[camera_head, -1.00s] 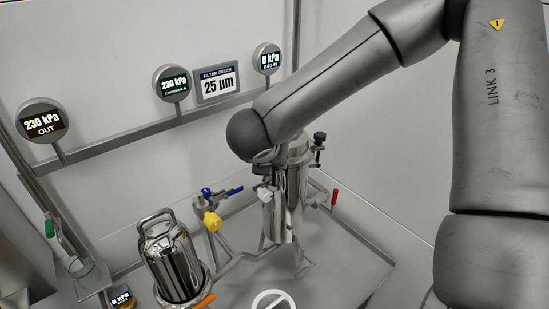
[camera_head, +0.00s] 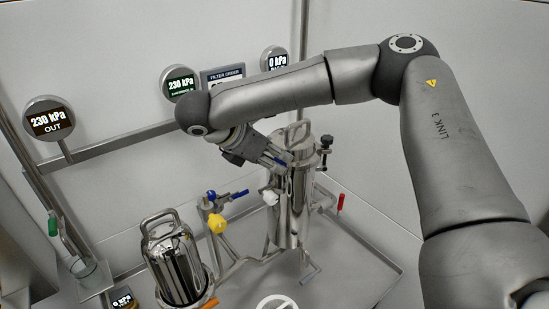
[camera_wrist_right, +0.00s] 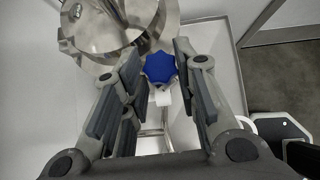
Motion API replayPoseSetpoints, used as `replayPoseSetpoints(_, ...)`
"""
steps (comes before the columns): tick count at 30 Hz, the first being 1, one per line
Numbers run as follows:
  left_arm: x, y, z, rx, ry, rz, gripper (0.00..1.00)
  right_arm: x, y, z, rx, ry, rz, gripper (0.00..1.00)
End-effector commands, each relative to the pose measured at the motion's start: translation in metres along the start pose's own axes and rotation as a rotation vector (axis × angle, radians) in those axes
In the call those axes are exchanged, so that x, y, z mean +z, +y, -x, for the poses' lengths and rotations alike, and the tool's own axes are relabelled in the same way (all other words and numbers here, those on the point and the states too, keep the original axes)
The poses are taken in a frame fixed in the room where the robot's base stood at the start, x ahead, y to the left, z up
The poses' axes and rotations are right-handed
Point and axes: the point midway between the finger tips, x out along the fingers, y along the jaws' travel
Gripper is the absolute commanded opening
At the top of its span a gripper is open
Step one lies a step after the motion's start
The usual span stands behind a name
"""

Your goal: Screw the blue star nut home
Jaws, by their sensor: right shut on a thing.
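The blue star nut (camera_wrist_right: 160,67) sits between the finger pads of my right gripper (camera_wrist_right: 158,72) in the wrist view, beside the rim of the steel housing lid (camera_wrist_right: 105,25). A pad stands on each side of it, and the gripper is shut on it. In the head view, my right gripper (camera_head: 280,160) reaches from the left to the upper part of the tall steel filter housing (camera_head: 291,210). Only a sliver of blue shows there between the fingers. The nut's thread is hidden. My left gripper is not in view.
A second steel vessel with a handle (camera_head: 175,262) stands at the lower left. Blue (camera_head: 211,196), yellow (camera_head: 217,223) and red (camera_head: 341,203) valve handles stick out near the housing. A black clamp knob (camera_head: 326,141) is on its right side. Gauges (camera_head: 46,119) line the back wall.

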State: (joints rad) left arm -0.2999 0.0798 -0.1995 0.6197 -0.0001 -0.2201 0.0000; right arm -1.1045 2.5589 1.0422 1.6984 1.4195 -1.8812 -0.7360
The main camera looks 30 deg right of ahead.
Motion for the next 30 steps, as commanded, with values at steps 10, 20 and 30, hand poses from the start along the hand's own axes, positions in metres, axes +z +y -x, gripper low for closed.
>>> replayPoseSetpoints(10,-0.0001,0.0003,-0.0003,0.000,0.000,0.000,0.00,-0.0005,0.0006,-0.0004,-0.013,0.000,-0.013,0.04)
replayPoseSetpoints(20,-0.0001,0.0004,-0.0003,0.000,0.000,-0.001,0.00,-0.0002,0.0006,-0.0003,-0.012,-0.001,-0.013,0.38)
replayPoseSetpoints(30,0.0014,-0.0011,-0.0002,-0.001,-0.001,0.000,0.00,0.0001,0.0006,-0.0001,-0.012,-0.001,-0.013,0.38)
